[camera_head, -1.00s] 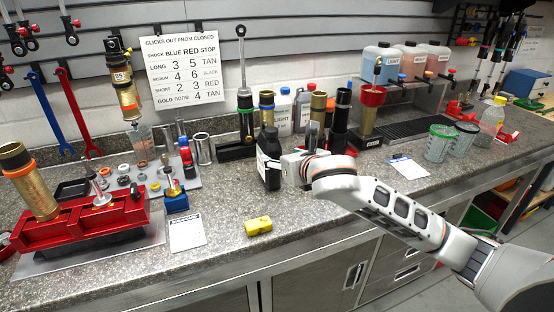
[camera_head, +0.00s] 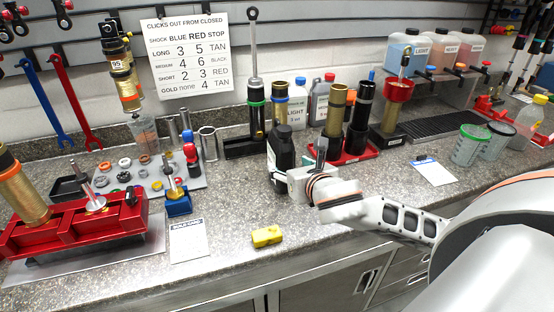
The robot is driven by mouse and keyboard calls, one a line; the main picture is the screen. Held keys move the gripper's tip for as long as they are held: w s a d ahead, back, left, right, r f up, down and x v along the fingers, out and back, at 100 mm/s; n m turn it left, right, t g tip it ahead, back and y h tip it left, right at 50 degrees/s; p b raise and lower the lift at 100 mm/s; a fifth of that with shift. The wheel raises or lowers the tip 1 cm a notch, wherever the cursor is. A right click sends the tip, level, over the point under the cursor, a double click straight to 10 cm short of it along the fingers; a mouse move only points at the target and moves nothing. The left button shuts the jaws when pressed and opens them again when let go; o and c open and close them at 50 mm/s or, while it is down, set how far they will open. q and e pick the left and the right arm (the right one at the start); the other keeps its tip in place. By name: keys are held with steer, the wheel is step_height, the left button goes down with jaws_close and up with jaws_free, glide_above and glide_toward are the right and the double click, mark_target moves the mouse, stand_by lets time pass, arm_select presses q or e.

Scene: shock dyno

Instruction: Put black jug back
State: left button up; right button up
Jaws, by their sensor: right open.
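The black jug (camera_head: 282,148) stands upright on the speckled counter in the middle of the head view, in front of the black stand holding shock bodies. My right gripper (camera_head: 282,178) is open at the jug's lower part, coming in from the right. One finger shows at the jug's front; the far finger is hidden, and I cannot tell whether the fingers touch the jug. My left gripper is not in view.
Behind the jug are a white bottle (camera_head: 297,106), a grey bottle (camera_head: 321,102) and a red tray (camera_head: 352,155) with tall shock bodies. A yellow block (camera_head: 267,236) lies near the counter's front edge.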

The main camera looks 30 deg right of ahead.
steer(key=shift+x, duration=2.8)
steer(key=shift+w+a+r, duration=0.1)
steer(key=shift+r, duration=0.05)
steer(key=c, duration=1.6)
steer(key=shift+r, duration=0.1)
jaws_close()
steer(key=shift+r, duration=0.1)
